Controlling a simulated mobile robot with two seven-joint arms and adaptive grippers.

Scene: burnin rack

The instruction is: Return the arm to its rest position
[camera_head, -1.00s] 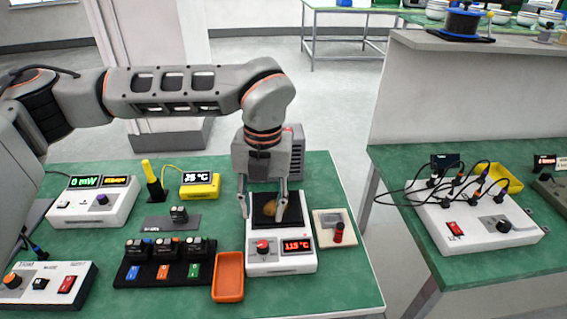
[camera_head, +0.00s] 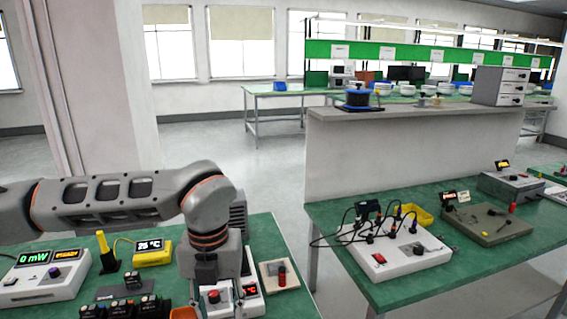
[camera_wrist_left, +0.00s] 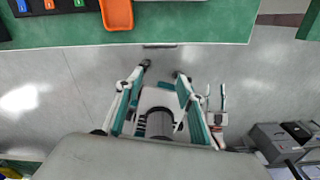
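My left arm comes in from the left in the head view. My left gripper (camera_head: 221,311) points down over the front of the hot plate device (camera_head: 250,300). Its fingers stand apart, and the device's red knob shows between them. I see nothing held, but the fingertips are at the picture's bottom edge. The gripper's body hides the device's black top and whatever lies on it.
A white power meter (camera_head: 44,284), a yellow thermometer (camera_head: 153,253) and a small beige board with a red knob (camera_head: 280,276) are on the green table. An orange tray (camera_wrist_left: 117,13) lies near its front edge. A second bench with a cabled white unit (camera_head: 395,250) stands right.

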